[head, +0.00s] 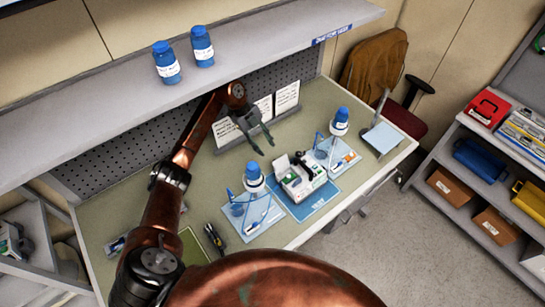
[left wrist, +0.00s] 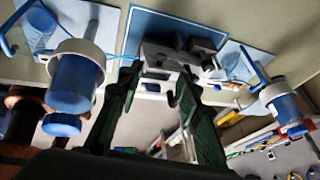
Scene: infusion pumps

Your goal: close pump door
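The infusion pump (head: 303,183) is a small white box with a dark part on top. It sits on a blue mat (head: 318,203) on the bench. A pale flap (head: 281,166) stands up at its left rear, perhaps the door; I cannot tell how far it is open. My left gripper (head: 264,147) is open and empty, above the bench behind the pump and apart from it. In the left wrist view, its two dark green fingers (left wrist: 160,75) are spread with the pump (left wrist: 178,52) beyond their tips. My right gripper is not in view.
Blue-capped bottles on stands with tubing flank the pump, at left (head: 254,180) and right (head: 339,122). A shelf (head: 250,48) with two blue bottles overhangs the bench's rear. Paper cards (head: 287,97) stand behind the gripper. A dark tool (head: 214,237) lies at front left.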

